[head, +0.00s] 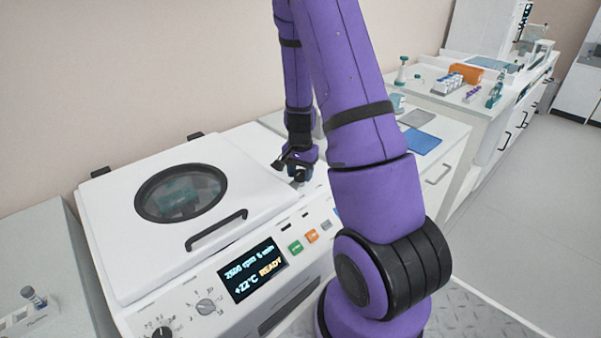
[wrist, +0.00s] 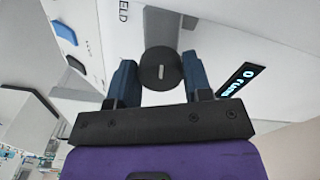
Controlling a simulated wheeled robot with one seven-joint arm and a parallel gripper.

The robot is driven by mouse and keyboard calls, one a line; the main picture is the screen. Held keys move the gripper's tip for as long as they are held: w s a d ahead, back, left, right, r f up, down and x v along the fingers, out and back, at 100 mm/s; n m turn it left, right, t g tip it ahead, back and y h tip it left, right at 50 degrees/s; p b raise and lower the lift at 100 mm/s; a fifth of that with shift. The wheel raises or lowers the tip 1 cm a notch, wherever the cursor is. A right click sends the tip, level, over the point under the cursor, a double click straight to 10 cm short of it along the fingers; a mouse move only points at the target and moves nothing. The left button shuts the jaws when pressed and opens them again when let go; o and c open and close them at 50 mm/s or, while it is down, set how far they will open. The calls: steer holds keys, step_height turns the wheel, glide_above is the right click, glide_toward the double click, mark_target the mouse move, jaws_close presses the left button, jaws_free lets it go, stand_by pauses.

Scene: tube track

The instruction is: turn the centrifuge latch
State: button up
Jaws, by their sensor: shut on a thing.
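The white centrifuge (head: 200,265) stands at the left with its lid (head: 250,190) down; the lid has a round dark window and a black handle (head: 216,230). The latch (wrist: 161,68) is a round black knob with a short pale mark, seen in the wrist view between my fingers. My gripper (wrist: 160,76) is shut on it, one dark blue finger on each side. In the head view my gripper (head: 298,172) is at the right side of the centrifuge top, and the latch is mostly hidden there.
The front panel carries a lit display (head: 252,270) reading READY, a green button (head: 295,247), an orange button (head: 311,236) and grey and black dials. A blue pad (head: 421,141) lies on the bench behind my arm. An orange box (head: 466,73) and racks stand farther back.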

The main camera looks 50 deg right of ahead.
mark_target(300, 173)
steer(key=shift+m, duration=1.1)
steer(key=o, duration=0.9)
step_height(300, 173, up, 11)
steer(key=shift+f, duration=0.1)
